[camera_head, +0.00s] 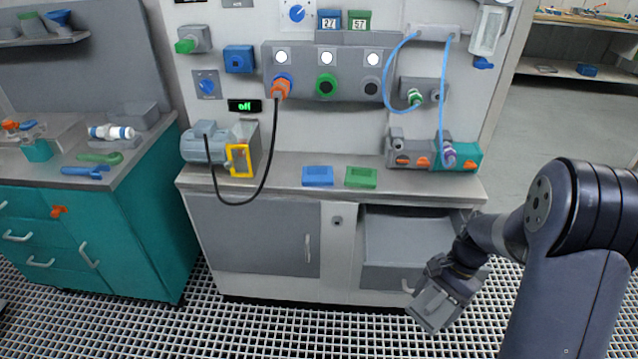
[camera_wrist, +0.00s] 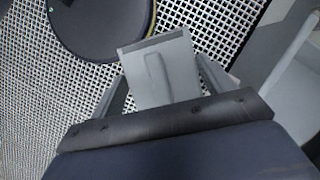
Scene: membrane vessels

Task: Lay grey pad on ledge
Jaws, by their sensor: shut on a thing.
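My gripper (camera_head: 444,296) is low in front of the bench, over the grating floor and near the pulled-out drawer. In the wrist view my gripper (camera_wrist: 165,85) is shut on the grey pad (camera_wrist: 158,68), a flat plate with a raised bar along its middle. The pad also shows at the end of my arm in the head view (camera_head: 434,307), tilted. The grey ledge (camera_head: 270,182) runs along the front of the bench panel, above and to the left of my gripper. The pad is well apart from the ledge.
A blue pad (camera_head: 317,176) and a green pad (camera_head: 361,177) lie on the ledge. A motor (camera_head: 207,144) with a black cable stands at its left, a grey-teal valve block (camera_head: 432,156) at its right. An open drawer (camera_head: 404,240) juts out below.

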